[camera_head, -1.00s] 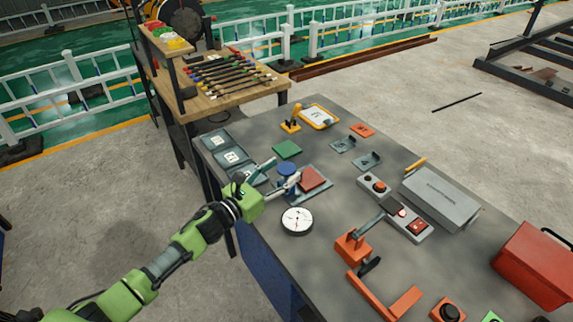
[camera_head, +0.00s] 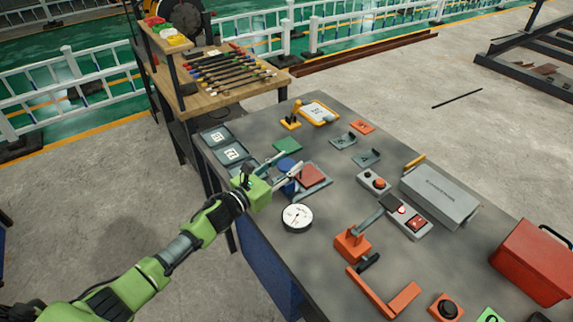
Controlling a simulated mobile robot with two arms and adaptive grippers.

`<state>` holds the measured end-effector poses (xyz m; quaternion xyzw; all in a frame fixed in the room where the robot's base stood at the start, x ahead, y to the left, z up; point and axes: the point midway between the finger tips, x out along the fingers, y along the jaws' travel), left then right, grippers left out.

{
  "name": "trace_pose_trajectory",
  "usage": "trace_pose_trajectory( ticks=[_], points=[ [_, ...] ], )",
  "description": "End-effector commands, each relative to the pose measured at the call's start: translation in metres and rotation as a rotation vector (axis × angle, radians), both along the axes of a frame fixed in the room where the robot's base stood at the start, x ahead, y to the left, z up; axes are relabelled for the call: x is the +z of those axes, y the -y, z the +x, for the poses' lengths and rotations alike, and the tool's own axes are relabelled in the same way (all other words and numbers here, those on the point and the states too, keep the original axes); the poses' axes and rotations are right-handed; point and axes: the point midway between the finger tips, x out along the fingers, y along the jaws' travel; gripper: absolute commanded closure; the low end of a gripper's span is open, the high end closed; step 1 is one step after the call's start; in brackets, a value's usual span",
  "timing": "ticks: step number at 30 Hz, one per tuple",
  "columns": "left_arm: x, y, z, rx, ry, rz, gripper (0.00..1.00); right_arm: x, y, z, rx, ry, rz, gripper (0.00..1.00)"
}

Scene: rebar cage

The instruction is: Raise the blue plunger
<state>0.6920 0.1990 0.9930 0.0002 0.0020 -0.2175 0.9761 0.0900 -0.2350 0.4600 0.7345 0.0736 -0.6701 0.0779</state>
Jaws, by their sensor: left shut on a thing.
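The blue plunger (camera_head: 286,164) stands upright on the grey bench, with its round blue cap above a blue lower part. My left gripper (camera_head: 290,167) reaches in from the left, its fingers on either side of the plunger and shut on it. The fingers hide part of the plunger between the cap and the lower part. A grey-framed red plate (camera_head: 312,177) lies just right of the plunger. My right gripper is not in view.
A round white gauge (camera_head: 297,217) lies just in front of the gripper. A green plate (camera_head: 287,146) lies behind it, and grey trays (camera_head: 233,153) are at the left edge. An orange clamp (camera_head: 352,245) and a grey box (camera_head: 440,196) are farther right.

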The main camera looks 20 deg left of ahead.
Motion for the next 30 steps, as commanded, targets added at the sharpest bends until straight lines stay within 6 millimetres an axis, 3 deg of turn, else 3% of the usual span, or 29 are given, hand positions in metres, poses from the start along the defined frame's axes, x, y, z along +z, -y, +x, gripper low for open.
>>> trace_pose_trajectory(
  ticks=[4, 12, 13, 15, 25, 30],
  points=[
    [0.023, 0.0, 0.001, 0.0, 0.006, -0.001, 1.0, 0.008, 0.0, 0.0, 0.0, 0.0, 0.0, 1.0],
    [0.025, -0.001, 0.001, 0.001, 0.009, -0.003, 1.0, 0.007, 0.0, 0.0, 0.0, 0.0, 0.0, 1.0],
    [0.025, -0.001, 0.002, 0.0, 0.009, -0.003, 0.56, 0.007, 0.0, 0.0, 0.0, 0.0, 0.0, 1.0],
    [0.025, -0.001, 0.001, 0.0, 0.009, -0.003, 0.45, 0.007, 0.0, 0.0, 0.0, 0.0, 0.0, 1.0],
    [0.022, -0.001, 0.0, 0.001, 0.005, -0.002, 0.45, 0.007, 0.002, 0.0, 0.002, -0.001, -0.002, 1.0],
    [0.02, -0.007, -0.013, 0.001, 0.003, -0.001, 0.45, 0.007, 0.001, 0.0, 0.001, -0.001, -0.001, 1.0]
  ],
)
